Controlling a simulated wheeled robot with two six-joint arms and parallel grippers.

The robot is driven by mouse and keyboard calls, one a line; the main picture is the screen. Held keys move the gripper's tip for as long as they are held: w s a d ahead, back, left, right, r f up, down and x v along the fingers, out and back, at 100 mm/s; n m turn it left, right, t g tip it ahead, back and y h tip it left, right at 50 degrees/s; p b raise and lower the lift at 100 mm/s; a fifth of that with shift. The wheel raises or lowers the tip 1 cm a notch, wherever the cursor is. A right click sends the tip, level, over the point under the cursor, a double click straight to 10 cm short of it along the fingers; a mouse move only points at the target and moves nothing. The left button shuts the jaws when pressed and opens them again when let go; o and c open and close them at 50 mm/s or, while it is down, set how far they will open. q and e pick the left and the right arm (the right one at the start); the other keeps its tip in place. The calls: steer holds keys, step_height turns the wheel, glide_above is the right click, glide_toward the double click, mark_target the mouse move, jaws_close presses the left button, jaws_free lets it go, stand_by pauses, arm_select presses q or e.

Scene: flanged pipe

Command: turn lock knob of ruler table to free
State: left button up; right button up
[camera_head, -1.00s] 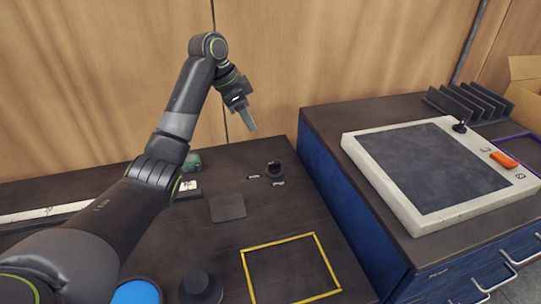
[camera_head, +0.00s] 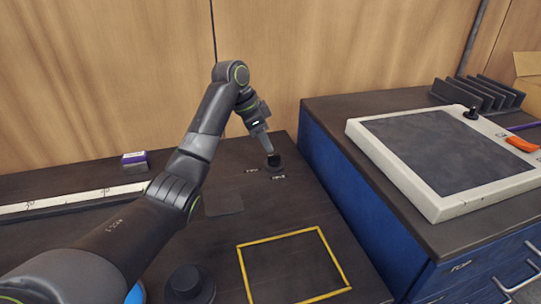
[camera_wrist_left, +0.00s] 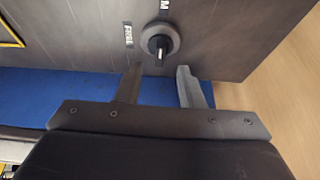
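The lock knob (camera_head: 274,161) is a small dark round knob on the dark table top near its right edge. The left wrist view shows it close up, a grey disc with a black grip bar (camera_wrist_left: 160,42) and a small white mark. A label reading FREE (camera_wrist_left: 128,36) is left of it; another label (camera_wrist_left: 165,5), cut off at the top edge, begins with M. My left gripper (camera_head: 266,143) is just above the knob in the head view. In the wrist view its two fingers (camera_wrist_left: 160,68) are apart with nothing between them, the knob just beyond the tips. My right gripper is not in view.
A white ruler strip (camera_head: 70,201) lies at the left, with a purple-white box (camera_head: 134,160) behind it. A yellow frame (camera_head: 240,262) and a dark round knob (camera_head: 189,284) are nearer. A blue cabinet (camera_head: 345,180) with a white-framed panel (camera_head: 440,213) stands right.

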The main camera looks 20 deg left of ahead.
mark_target(272, 155)
arm_select(q)
steer(key=shift+x, duration=2.4)
jaws_close()
